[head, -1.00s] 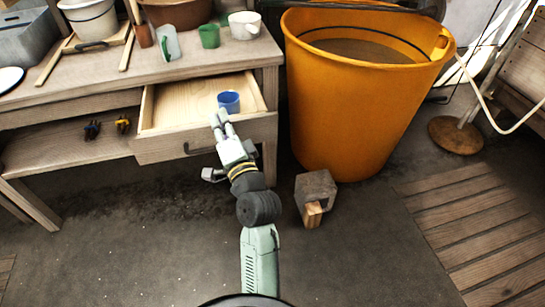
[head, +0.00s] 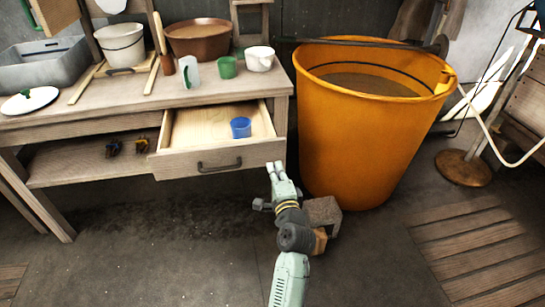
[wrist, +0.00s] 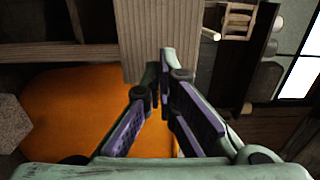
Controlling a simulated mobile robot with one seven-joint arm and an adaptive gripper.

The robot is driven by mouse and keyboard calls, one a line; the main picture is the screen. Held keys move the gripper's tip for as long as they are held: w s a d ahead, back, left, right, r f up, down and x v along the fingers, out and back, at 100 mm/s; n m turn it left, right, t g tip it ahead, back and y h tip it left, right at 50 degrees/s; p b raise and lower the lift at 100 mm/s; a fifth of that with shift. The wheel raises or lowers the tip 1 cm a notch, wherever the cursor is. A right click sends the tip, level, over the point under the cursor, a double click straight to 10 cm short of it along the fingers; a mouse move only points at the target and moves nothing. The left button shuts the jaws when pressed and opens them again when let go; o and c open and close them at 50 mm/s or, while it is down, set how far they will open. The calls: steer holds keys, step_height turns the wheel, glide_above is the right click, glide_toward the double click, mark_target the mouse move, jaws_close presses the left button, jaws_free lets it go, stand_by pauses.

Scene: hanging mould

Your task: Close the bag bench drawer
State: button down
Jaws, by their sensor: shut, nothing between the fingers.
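The bag bench drawer (head: 182,163) is pulled out from under the bench top (head: 210,93).
A large orange bucket (head: 350,140) stands right of the bench, close to my arm. A grey block (head: 323,214) sits on the floor beside my arm. Pots and cups, including a green cup (head: 227,67), stand on the bench. Floor at the left front is clear.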

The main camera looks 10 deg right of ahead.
mark_target(270, 153)
steer(key=shift+w+p, duration=0.45)
steer(key=shift+w, duration=1.85)
